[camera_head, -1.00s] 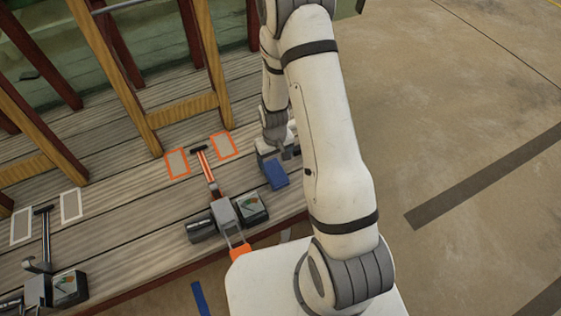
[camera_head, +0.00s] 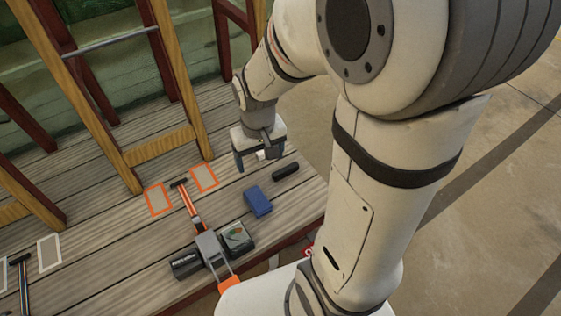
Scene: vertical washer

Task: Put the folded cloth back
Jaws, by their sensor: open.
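The folded cloth, seen as a small blue block (camera_head: 257,201), lies flat on the wooden table (camera_head: 110,235), right of the orange-outlined pads. My gripper (camera_head: 260,158) is open above the table, beyond the blue cloth and apart from it. A small white spot shows between its fingers; I cannot tell what it is. The space between the jaws looks otherwise empty.
A black cylinder (camera_head: 286,171) lies right of the cloth. A washer tool (camera_head: 212,250) with an orange handle and a gauge box (camera_head: 236,236) lie nearer. Two orange-outlined pads (camera_head: 158,199) flank its head. A wooden frame (camera_head: 160,145) stands behind.

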